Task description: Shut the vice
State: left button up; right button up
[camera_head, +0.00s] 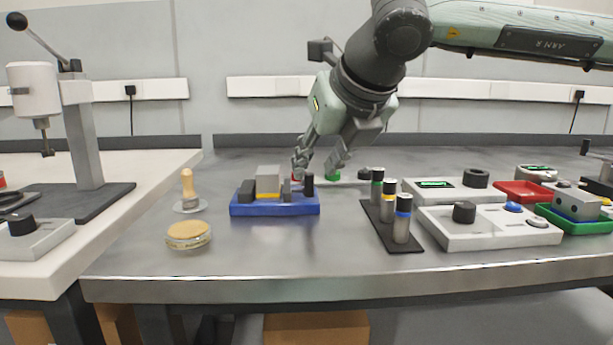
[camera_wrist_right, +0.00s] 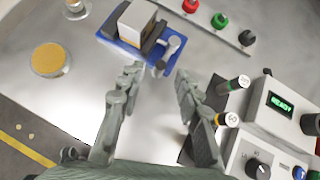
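The vice has a blue base (camera_head: 275,208) and stands on the metal bench. A pale grey block (camera_head: 267,180) with a yellow band sits between its jaws; I cannot tell whether both jaws touch it. A dark upright post (camera_head: 309,185) stands at the vice's right end. In the right wrist view, the vice's blue base (camera_wrist_right: 107,34) is at the top, with a grey handle (camera_wrist_right: 171,45) towards my fingers. My right gripper (camera_head: 318,168) is open and empty, above and close to the handle end; its spread fingers also show in the wrist view (camera_wrist_right: 157,80). My left gripper is out of view.
A rack with several batteries (camera_head: 401,228) and a device with a green display (camera_head: 434,184) stand right of the vice. A brush (camera_head: 188,188) and a round yellow-topped tin (camera_head: 188,233) stand left. Red, green and black buttons (camera_wrist_right: 220,21) lie behind. The bench front is clear.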

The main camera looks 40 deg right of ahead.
aim_at(311, 175)
jog(key=x, duration=0.5)
grip_shut()
